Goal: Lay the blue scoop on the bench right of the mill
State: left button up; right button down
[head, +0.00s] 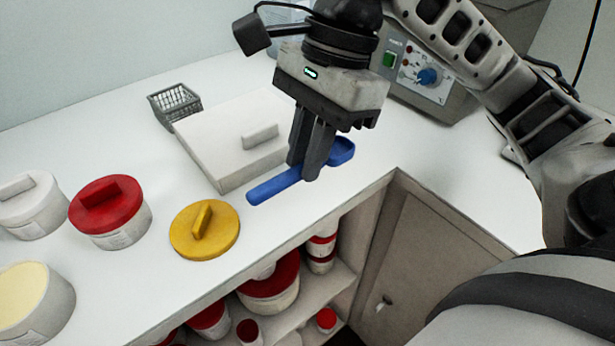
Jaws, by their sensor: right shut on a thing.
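The blue scoop (273,187) is in the middle of the head view, its handle to the lower left and its bowl to the upper right. My right gripper (308,172) points down and is shut on the scoop near the middle of its length. The scoop is over the white bench (372,165) near its front edge; I cannot tell if it touches the top. The mill (430,80), a grey machine with a green switch and a blue knob, stands at the upper right, partly hidden by my right arm. My left gripper is not in view.
A white lidded box (215,150) lies just left of the scoop, with a grey basket (175,103) behind. A yellow lid (205,229), a red-lidded tub (110,212), a white-lidded tub (30,205) and an open cream tub (35,302) stand left. Shelves below hold several tubs.

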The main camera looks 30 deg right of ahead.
jog(key=b, duration=0.2)
send_over(302, 189)
jog(key=s, duration=0.1)
notch_tip(302, 189, down, 6)
jog(key=shift+s+d+r, duration=0.15)
jog(key=shift+r, duration=0.1)
jog(key=shift+w+d+f, duration=0.3)
jog(key=shift+w+f, duration=0.2)
jog(key=shift+f, duration=0.1)
notch_tip(302, 189, down, 3)
jog(key=shift+w+d+r+b, duration=0.1)
jog(key=shift+d+r+b, duration=0.05)
jog(key=shift+b, duration=0.4)
jog(key=shift+f, duration=0.35)
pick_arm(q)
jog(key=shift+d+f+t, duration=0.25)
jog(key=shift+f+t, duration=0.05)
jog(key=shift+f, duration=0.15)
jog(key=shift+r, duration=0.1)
pick_arm(e)
jog(key=c, duration=1.4)
grip_release()
